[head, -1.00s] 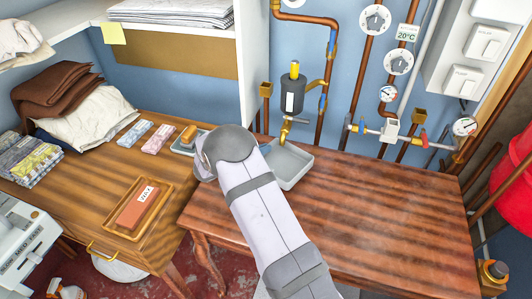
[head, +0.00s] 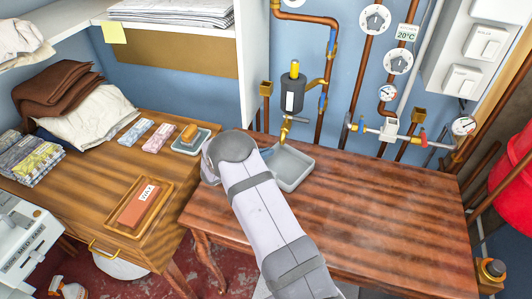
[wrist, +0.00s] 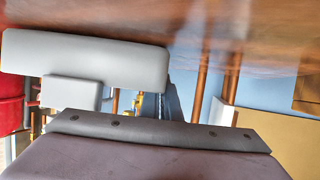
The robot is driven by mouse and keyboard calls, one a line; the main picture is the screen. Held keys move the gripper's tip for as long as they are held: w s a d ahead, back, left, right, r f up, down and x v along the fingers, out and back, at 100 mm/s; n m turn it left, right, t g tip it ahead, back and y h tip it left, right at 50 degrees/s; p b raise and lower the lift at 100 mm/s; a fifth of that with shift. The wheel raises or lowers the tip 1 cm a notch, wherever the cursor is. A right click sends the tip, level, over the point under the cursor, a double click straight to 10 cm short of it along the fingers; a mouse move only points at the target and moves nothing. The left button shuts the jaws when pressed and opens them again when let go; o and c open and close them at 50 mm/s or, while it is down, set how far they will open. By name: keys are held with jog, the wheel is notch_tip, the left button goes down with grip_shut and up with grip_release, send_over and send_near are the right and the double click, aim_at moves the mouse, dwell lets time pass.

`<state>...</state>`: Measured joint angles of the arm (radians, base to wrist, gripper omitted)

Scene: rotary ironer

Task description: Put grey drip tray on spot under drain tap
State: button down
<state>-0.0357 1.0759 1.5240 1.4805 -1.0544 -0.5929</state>
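The grey drip tray (head: 291,165) is a shallow rectangular pan at the back of the reddish wooden table, just in front of and below the brass drain tap (head: 285,130). In the wrist view, which looks upside down, a light grey rounded shape against the table looks like the tray's side (wrist: 85,60). My gripper is beside the tray's left side; my own wrist hides its fingers in the head view. Its dark bolted edge (wrist: 160,130) crosses the wrist view, but neither finger shows clearly. Whether it touches the tray, I cannot tell. No marked spot is visible.
The reddish table (head: 370,215) is clear to the right of the tray. A dark cylinder (head: 292,93) with copper pipes is on the wall above. A red container (head: 512,175) is far right.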

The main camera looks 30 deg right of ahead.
jog(key=shift+f, duration=0.15)
jog(key=c, duration=2)
grip_release()
